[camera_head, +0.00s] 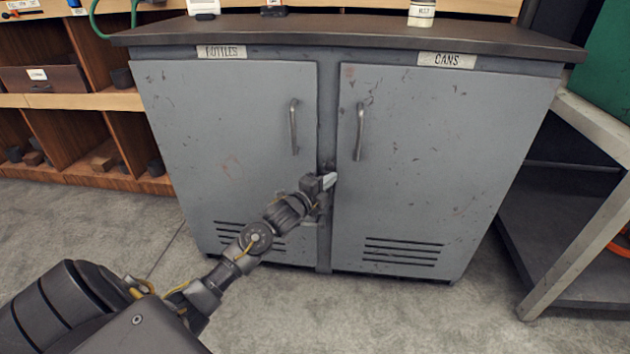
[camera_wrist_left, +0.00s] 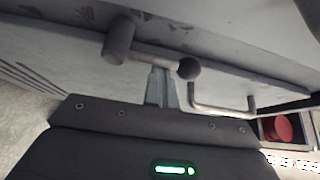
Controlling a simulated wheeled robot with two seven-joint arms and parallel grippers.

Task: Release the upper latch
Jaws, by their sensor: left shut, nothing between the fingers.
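A grey two-door cabinet (camera_head: 240,130) stands ahead, its doors marked BOTTLES and CANS. My left gripper (camera_head: 331,181) is in front of the seam between the doors, below the two bar handles. Its fingers are shut and empty. In the left wrist view a latch (camera_wrist_left: 150,58) shows as a dark round pivot with a short bar ending in a black ball knob (camera_wrist_left: 188,69). The shut fingers (camera_wrist_left: 160,88) appear close to the bar, near the knob; I cannot tell whether they touch. In the head view the latch is mostly hidden by the gripper. My right gripper is out of view.
The left door handle (camera_head: 294,127) and right door handle (camera_head: 360,131) flank the seam. The dark worktop (camera_head: 330,27) overhangs the doors. Wooden shelving (camera_head: 70,120) stands at left and a metal bench (camera_head: 585,240) at right. The floor in front is clear.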

